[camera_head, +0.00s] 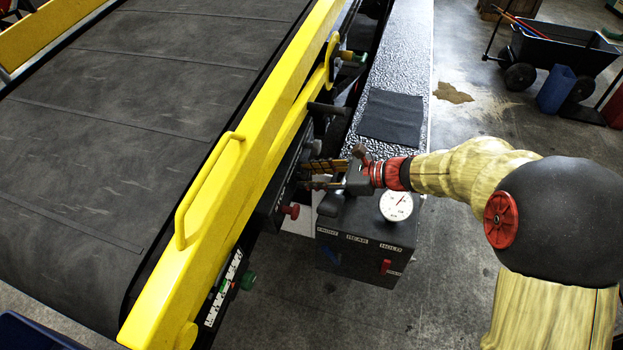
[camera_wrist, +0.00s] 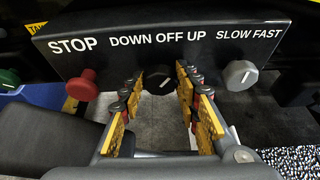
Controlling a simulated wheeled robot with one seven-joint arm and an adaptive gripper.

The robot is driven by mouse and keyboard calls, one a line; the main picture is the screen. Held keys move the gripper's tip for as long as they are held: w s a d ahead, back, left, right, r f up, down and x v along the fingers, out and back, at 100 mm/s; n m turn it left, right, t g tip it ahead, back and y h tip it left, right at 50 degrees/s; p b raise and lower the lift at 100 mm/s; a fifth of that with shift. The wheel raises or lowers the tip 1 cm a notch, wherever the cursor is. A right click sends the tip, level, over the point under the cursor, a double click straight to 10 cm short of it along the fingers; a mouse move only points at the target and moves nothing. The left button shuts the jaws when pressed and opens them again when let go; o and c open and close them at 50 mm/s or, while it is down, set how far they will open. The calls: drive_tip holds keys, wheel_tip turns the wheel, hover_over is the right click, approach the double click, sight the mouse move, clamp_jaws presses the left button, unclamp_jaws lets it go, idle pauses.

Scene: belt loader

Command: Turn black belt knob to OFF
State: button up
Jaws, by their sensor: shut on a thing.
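The black belt knob (camera_wrist: 159,78) sits on the dark control panel (camera_wrist: 225,58) under the label DOWN OFF UP. Its white pointer line tilts up and to the right, toward the UP side. My gripper (camera_wrist: 160,82) has its yellow-and-red fingers on either side of the knob and is shut on it. In the head view my gripper (camera_head: 305,175) reaches left to the panel beside the yellow belt frame. The knob is hidden there behind the fingers.
A red STOP knob (camera_wrist: 83,84) is left of the black knob and a grey SLOW FAST knob (camera_wrist: 241,75) is right. A box with a gauge (camera_head: 396,204) and levers stands below my arm. The yellow rail (camera_head: 225,165) borders the belt (camera_head: 110,110).

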drive_tip(key=shift+n+t+b, duration=0.3)
drive_tip(key=shift+n+b, duration=0.2)
drive_tip(key=shift+b, duration=0.2)
drive_tip(key=o, duration=1.2)
drive_tip(key=shift+c, duration=0.2)
